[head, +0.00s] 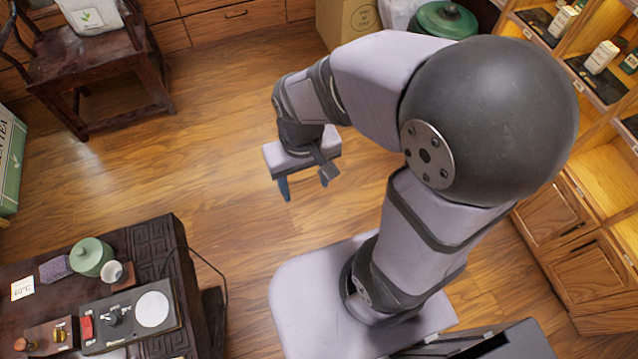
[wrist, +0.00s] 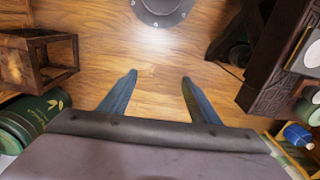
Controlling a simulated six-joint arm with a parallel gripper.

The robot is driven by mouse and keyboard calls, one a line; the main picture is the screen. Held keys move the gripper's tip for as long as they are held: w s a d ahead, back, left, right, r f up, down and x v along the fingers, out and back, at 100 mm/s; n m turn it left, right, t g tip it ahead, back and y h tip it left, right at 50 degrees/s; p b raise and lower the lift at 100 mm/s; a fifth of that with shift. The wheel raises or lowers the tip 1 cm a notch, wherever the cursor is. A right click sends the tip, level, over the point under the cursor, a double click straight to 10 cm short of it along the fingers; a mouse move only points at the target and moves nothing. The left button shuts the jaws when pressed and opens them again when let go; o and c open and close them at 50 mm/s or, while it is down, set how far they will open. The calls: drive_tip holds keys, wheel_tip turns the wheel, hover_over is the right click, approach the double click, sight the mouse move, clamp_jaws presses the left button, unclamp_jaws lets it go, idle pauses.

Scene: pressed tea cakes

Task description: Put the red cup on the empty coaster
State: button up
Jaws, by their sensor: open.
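My gripper (head: 304,184) is open and empty, high above bare floor between the dark table and my base. In the wrist view its two blue fingers (wrist: 159,78) stand apart over the wood floor with nothing between them. I cannot make out a red cup or an empty coaster for sure. A small red item (head: 86,328) sits at the left end of a black appliance on the dark table (head: 160,232), too small to identify. A small pale cup (head: 112,271) stands beside a green lidded pot (head: 92,256) on that table.
The black appliance (head: 118,318) bears a round white plate (head: 152,308). A purple box (head: 55,269) and a white card (head: 22,288) lie on the table. A dark chair (head: 95,62) stands back left, wooden shelves (head: 590,130) at right.

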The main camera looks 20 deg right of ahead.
drive_tip(key=d, duration=0.1)
drive_tip(key=s+d, duration=0.1)
drive_tip(key=d, duration=0.1)
drive_tip(key=s+d, duration=0.1)
drive_tip(key=shift+s+d+f, duration=0.1)
drive_tip(key=shift+d+f, duration=0.2)
drive_tip(key=shift+f, duration=0.05)
